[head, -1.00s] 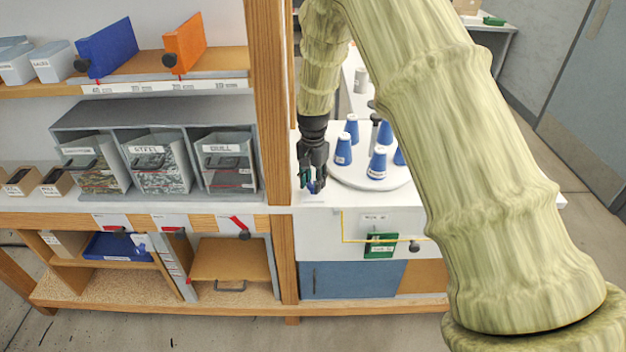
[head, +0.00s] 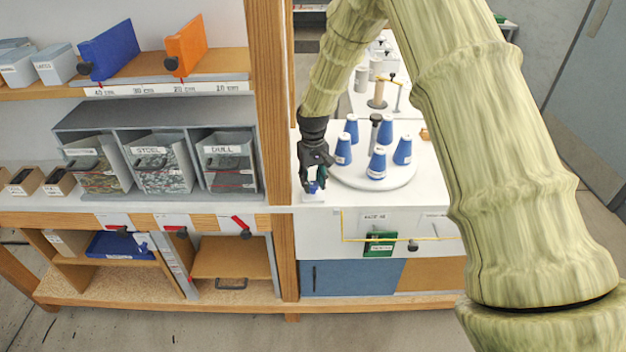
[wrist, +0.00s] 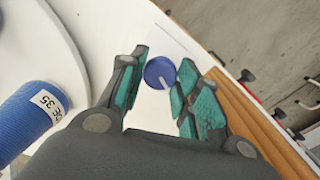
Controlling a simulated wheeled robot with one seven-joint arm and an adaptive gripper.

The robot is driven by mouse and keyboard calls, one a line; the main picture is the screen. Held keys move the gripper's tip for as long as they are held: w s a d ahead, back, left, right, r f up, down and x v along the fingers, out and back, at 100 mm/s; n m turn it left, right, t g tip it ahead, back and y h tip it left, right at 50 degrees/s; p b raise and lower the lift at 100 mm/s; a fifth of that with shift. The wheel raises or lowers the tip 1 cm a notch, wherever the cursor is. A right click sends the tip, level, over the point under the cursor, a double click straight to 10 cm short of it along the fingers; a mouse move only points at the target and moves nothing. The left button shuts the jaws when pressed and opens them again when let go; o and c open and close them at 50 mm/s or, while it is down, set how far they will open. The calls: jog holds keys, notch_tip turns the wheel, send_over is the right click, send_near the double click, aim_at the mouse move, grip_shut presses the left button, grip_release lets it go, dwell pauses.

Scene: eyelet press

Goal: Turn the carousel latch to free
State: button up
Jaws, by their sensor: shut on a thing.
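The carousel (head: 372,187) is a white round disc carrying several blue cones; its edge also shows in the wrist view (wrist: 25,55). At its left stands a small blue round knob (wrist: 158,71) with a white pointer line, which I take as the latch. In the wrist view the pointer runs toward the lower right. My gripper (head: 314,184) is low over the counter's left front corner. Its teal fingertips (wrist: 160,83) are on either side of the knob, shut on it. In the head view my fingers mostly hide the knob.
A blue cone (wrist: 28,118) stands close to my gripper in the wrist view. A wooden post (head: 272,100) rises just left of the counter, with shelves of bins beyond. My arm covers part of the right side.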

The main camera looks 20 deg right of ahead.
aim_at(314, 184)
jog(key=shift+n, duration=2.3)
jog(key=o, duration=1)
jog(key=shift+d, duration=0.1)
notch_tip(314, 184, up, 12)
jog(key=shift+f+p, duration=0.1)
jog(key=shift+p, duration=0.2)
